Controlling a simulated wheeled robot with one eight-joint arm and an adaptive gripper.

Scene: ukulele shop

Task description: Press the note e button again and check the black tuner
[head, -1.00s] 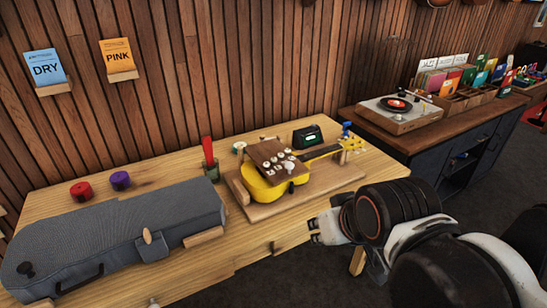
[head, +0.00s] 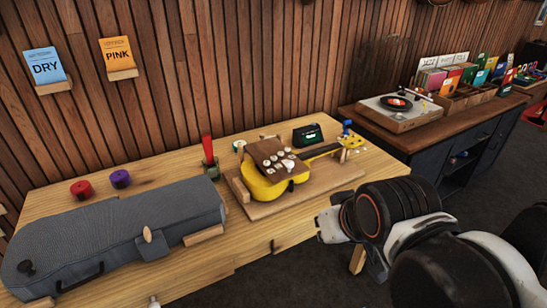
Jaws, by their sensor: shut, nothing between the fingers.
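A yellow ukulele (head: 262,190) lies on a wooden board on the workbench. A brown panel with several round white buttons (head: 276,158) sits over its body; the note letters are too small to read, so I cannot tell which is the e button. The black tuner (head: 307,134) stands behind the ukulele's neck with a small lit green screen; its reading is too small to make out. My gripper (head: 324,227) is at the bench's front right, apart from the ukulele and the buttons. It is shut and empty, with the fingers partly hidden by my arm.
A grey case (head: 115,228) covers the bench's left front. Red (head: 81,189) and purple (head: 120,179) spools and a green cup (head: 211,168) stand behind it. A cabinet with a record player (head: 399,108) stands to the right.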

